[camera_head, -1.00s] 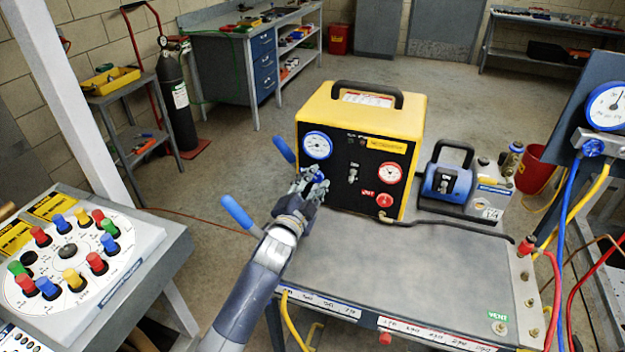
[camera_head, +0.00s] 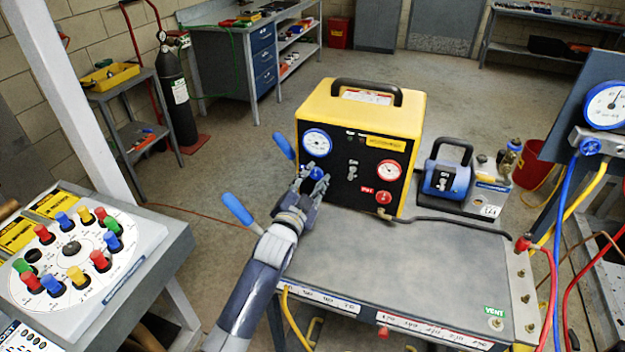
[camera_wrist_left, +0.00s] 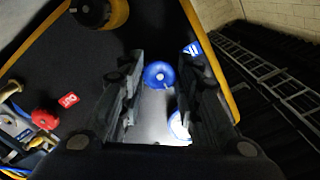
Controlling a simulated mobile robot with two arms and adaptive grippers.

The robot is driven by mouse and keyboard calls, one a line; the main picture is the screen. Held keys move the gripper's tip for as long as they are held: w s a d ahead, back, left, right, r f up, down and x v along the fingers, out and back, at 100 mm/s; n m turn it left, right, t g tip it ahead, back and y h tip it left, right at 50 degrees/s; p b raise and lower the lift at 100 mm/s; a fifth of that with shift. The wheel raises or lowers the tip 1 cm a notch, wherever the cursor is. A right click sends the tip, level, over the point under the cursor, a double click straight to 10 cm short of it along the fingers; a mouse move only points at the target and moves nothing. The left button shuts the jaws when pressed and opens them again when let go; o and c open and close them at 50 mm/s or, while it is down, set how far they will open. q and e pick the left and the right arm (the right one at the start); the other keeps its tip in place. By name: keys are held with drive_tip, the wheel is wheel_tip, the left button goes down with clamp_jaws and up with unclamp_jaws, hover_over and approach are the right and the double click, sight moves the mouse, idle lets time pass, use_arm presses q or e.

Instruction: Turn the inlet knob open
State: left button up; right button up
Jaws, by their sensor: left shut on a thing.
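The yellow machine (camera_head: 410,118) with a black front panel stands on the grey bench top. The blue inlet knob (camera_head: 318,173) is on the left of that panel, below the blue-rimmed gauge (camera_head: 317,143). My left gripper (camera_head: 313,184) reaches it from the front and is shut on it. In the left wrist view the blue knob (camera_wrist_left: 158,75) shows between the two fingers, partly lit. The gripper hides part of the knob in the head view, and I cannot read its turn angle. My right gripper is not in view.
A red knob (camera_head: 383,198) and red-rimmed gauge (camera_head: 388,171) are on the panel's right. A blue pump (camera_head: 446,180) stands right of the machine, with a black hose (camera_head: 455,224) across the bench. The bench's middle is clear.

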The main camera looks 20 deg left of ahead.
use_arm(q)
drive_tip(key=shift+f, duration=0.1)
drive_tip(key=o, duration=1.1)
drive_tip(key=shift+c, duration=0.2)
drive_tip(key=shift+s, duration=0.1)
drive_tip(key=s, duration=1.1)
drive_tip(key=shift+s+a, duration=0.2)
drive_tip(key=shift+s, duration=0.2)
